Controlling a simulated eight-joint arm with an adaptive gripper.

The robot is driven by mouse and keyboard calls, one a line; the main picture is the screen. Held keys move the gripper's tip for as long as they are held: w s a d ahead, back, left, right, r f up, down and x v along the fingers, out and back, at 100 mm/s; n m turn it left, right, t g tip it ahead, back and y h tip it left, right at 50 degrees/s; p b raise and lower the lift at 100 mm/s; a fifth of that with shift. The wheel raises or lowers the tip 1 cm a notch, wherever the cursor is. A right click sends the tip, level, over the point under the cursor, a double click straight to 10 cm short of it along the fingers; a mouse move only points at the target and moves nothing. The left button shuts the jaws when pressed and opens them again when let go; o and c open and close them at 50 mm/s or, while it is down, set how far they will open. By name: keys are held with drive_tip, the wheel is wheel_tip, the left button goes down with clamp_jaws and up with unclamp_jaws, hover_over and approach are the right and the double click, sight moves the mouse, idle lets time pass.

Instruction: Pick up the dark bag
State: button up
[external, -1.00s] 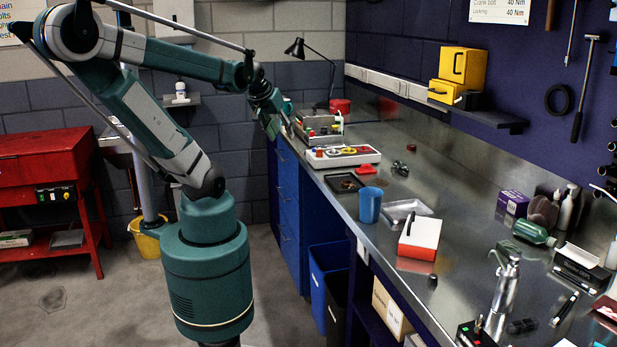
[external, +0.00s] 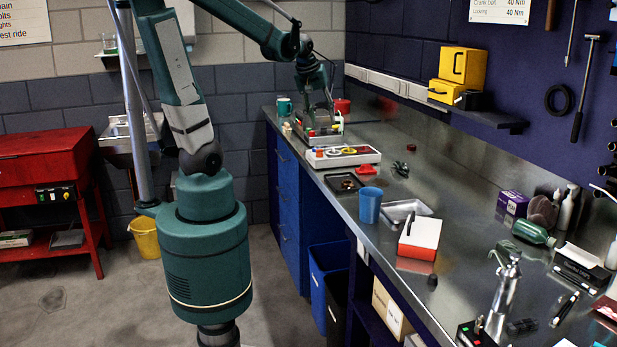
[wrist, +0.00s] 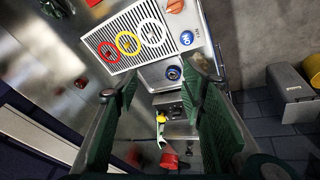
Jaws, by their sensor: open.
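I cannot make out for certain which thing is the dark bag. A dark, rounded, soft-looking thing (external: 543,211) rests against the back of the bench at the right, beside a purple box. A small black thing (external: 469,101) sits on the wall shelf by the yellow boxes. My gripper (external: 322,108) is over the far end of the bench, well away from both. In the wrist view, its two green fingers (wrist: 163,82) are spread apart with nothing held between them. Neither dark thing can be identified in the wrist view.
A white panel with coloured rings (external: 343,155) lies near my gripper, with a red container (external: 341,107) behind it. A blue cup (external: 370,205), a metal tray (external: 408,211) and a red-and-white box (external: 420,237) line the front side. The bench's middle back is mostly clear.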

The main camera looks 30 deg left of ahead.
drive_tip(key=w+d+n+g+p, duration=0.15)
drive_tip(key=w+d+p, duration=0.25)
drive_tip(key=d, duration=0.5)
drive_tip(key=n+g+y+p, duration=0.1)
drive_tip(key=n+g+p, duration=0.25)
drive_tip(key=p, duration=0.65)
hover_over(402, 165)
drive_tip(key=a, duration=0.1)
drive_tip(key=shift+n+t, duration=0.3)
drive_tip(key=shift+t, duration=0.2)
drive_tip(key=f, duration=0.7)
drive_tip(key=shift+w+f, duration=0.25)
drive_tip(key=shift+f, duration=0.05)
drive_tip(key=shift+s+d+f, duration=0.15)
drive_tip(key=shift+d+f, duration=0.1)
drive_tip(key=shift+f, duration=0.05)
drive_tip(key=shift+f, duration=1.25)
drive_tip(key=shift+d+f+p, duration=0.2)
drive_tip(key=shift+f+p, duration=0.15)
drive_tip(key=shift+f, duration=2.25)
